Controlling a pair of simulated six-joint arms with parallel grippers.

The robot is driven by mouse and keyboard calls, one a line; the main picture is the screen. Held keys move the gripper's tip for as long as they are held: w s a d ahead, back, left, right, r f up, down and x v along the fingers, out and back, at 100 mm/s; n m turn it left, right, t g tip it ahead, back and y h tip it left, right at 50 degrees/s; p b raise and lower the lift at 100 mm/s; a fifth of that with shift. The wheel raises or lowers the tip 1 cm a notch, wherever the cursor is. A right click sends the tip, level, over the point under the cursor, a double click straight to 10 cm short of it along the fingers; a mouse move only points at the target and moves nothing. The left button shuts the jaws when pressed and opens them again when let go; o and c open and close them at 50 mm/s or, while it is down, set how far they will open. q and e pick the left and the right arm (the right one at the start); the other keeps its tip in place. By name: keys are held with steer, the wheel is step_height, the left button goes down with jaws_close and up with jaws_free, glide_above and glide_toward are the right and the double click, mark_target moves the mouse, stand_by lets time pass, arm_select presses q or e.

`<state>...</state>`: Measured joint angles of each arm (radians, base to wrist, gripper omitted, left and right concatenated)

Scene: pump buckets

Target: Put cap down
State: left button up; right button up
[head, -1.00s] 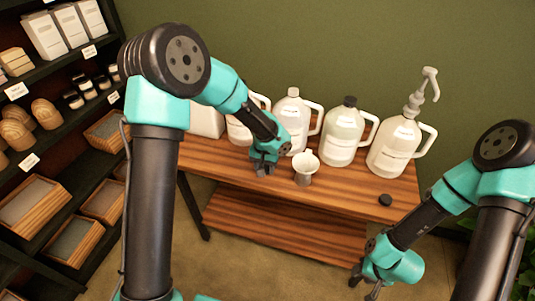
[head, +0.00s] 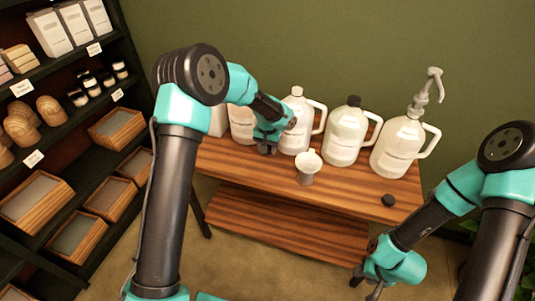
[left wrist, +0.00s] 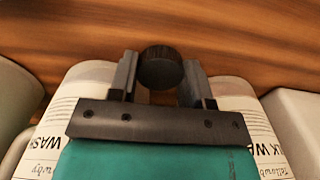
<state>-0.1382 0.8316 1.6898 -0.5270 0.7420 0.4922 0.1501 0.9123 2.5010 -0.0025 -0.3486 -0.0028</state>
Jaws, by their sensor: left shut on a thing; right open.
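My left gripper (head: 266,149) is shut on a dark round cap (left wrist: 161,68), which shows between its fingers in the left wrist view. In the head view it is over the back left of the wooden table (head: 340,193), in front of the jugs, and the held cap is hard to make out. Another black cap (head: 388,200) lies on the table's right part. My right gripper (head: 363,286) is open and empty, low in front of the table's right end.
White jugs stand along the back: one open (head: 296,122), one with a black cap (head: 347,132), one with a pump (head: 397,147). A funnel (head: 308,168) stands in front. A stocked shelf (head: 67,120) is at left. The table's front middle is clear.

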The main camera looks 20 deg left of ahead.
mark_target(267, 159)
arm_select(q)
steer(key=shift+f, duration=1.8)
steer(key=shift+f, duration=0.4)
steer(key=o, duration=1)
step_height(267, 159, up, 13)
steer(key=shift+f, duration=0.1)
